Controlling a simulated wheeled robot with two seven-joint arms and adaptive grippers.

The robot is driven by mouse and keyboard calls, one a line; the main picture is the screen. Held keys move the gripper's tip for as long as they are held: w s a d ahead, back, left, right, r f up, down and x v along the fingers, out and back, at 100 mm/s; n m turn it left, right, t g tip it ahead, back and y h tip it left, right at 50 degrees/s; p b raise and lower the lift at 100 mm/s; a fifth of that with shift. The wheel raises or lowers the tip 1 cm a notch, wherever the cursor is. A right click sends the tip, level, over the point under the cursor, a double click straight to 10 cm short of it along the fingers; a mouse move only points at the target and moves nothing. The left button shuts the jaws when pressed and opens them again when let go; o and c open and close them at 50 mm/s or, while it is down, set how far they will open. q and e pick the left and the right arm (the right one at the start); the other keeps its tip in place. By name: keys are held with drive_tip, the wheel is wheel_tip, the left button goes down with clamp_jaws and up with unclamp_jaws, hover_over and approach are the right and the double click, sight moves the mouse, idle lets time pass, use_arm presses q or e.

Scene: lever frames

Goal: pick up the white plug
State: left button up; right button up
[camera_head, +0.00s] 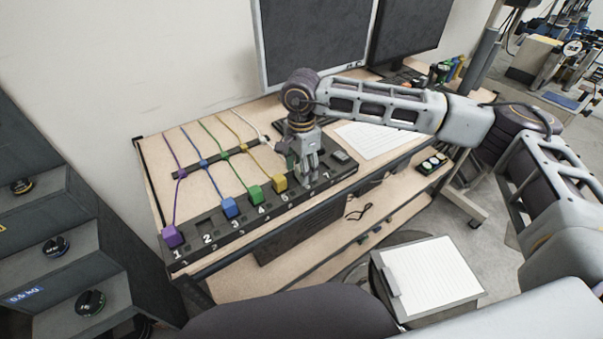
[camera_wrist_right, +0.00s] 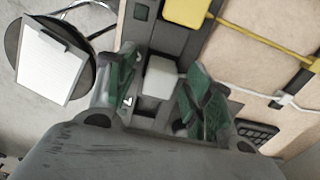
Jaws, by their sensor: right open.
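The white plug (camera_wrist_right: 160,77) is a small pale block seated in the dark numbered strip, seen in the right wrist view. A white cable (camera_wrist_right: 286,99) shows to its right. My right gripper (camera_wrist_right: 162,73) is open, with one green-padded finger on each side of the plug and visible gaps between. In the head view my right gripper (camera_head: 310,172) points down over the strip and largely hides the plug. My left gripper is not in view.
The dark strip (camera_head: 209,238) also bears purple (camera_head: 173,237), blue (camera_head: 230,208), green (camera_head: 254,195) and yellow (camera_head: 280,183) plugs with cables. Monitors (camera_head: 313,40) stand behind. A paper sheet (camera_head: 375,138) lies to the right. A stool with a clipboard (camera_head: 430,270) stands in front.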

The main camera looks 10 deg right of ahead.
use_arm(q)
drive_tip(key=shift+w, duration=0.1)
use_arm(e)
drive_tip(key=c, duration=1.1)
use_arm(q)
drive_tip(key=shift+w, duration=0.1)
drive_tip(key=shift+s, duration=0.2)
use_arm(e)
drive_tip(key=shift+r, duration=0.15)
drive_tip(key=shift+r, duration=0.55)
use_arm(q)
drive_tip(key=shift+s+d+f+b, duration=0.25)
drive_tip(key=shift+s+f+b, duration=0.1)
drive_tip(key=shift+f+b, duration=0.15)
use_arm(e)
drive_tip(key=shift+r, duration=4.35)
